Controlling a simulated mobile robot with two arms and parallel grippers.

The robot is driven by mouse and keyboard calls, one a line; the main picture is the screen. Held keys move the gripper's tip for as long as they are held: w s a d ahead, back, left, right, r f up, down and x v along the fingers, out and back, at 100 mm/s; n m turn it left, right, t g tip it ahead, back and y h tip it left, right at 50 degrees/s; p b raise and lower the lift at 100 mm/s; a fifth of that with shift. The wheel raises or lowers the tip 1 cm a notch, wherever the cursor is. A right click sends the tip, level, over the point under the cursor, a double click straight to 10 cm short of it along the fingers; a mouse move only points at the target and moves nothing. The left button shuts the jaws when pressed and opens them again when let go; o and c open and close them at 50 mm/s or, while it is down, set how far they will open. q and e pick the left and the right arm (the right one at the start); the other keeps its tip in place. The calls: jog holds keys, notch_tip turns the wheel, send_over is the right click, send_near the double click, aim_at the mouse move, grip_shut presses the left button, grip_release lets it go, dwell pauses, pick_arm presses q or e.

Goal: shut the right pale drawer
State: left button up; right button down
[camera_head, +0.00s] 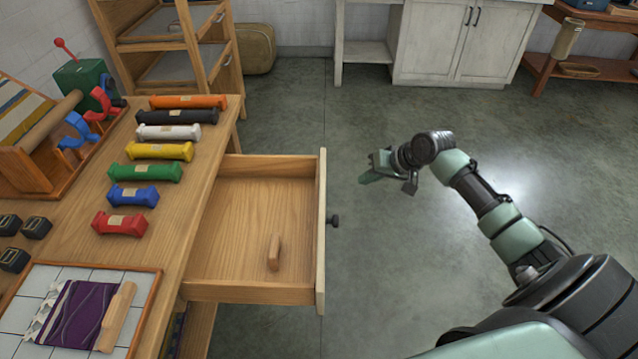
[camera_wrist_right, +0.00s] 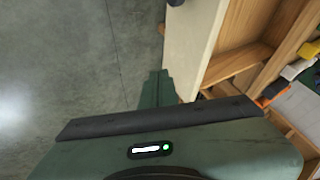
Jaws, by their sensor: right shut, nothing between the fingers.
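The pale wooden drawer (camera_head: 321,250) is pulled far out of the workbench, its front standing well clear of the bench edge. Its dark round knob (camera_head: 333,221) sits on the outer face. A small wooden piece (camera_head: 274,252) lies inside. My right gripper (camera_head: 368,178) is shut and empty, out in front of the drawer face and apart from it, toward the far end. In the right wrist view the shut fingers (camera_wrist_right: 160,88) are beside the pale drawer front (camera_wrist_right: 190,45), with the knob (camera_wrist_right: 175,2) at the top edge. My left gripper is not in view.
A wooden shelf rack (camera_head: 175,45) stands behind. The floor in front of the drawer is clear.

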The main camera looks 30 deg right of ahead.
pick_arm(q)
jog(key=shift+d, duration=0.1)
pick_arm(e)
jog(key=w+a+f, duration=0.5)
jog(key=w+f, duration=0.2)
jog(key=shift+w+f, duration=0.15)
jog(key=shift+f, duration=0.25)
jog(key=shift+a, duration=0.15)
